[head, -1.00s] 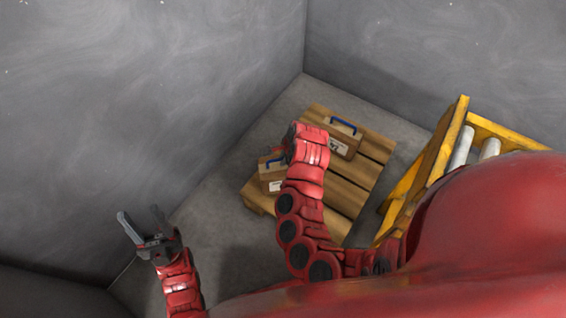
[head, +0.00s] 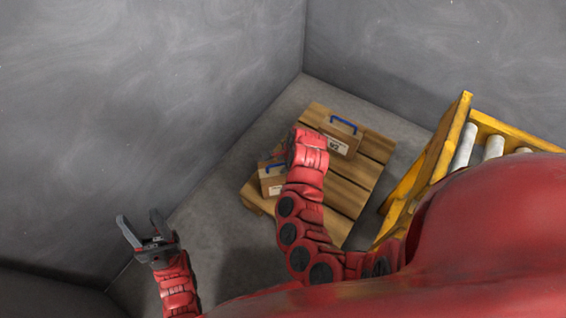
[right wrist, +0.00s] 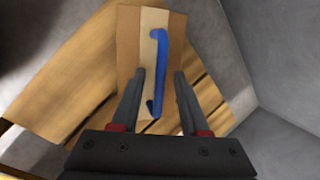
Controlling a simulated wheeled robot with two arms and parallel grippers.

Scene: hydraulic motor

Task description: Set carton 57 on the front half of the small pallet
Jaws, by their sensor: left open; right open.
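Two brown cartons with blue handles stand on the wooden pallet (head: 345,195) in the head view. One carton (head: 340,138) is toward the back; the other (head: 270,184) is at the left edge, partly behind my right arm. Their label numbers are too small to read surely. In the right wrist view, a carton (right wrist: 128,50) with a blue handle (right wrist: 162,60) lies below my right gripper (right wrist: 160,73). The gripper is open, its fingers on either side of the handle. In the head view my right wrist hides it. My left gripper (head: 142,228) is open and empty, left of the pallet.
A yellow frame with grey rollers (head: 464,148) stands right of the pallet. Grey walls (head: 140,100) meet in a corner behind the pallet. Bare floor (head: 225,225) lies between my left gripper and the pallet.

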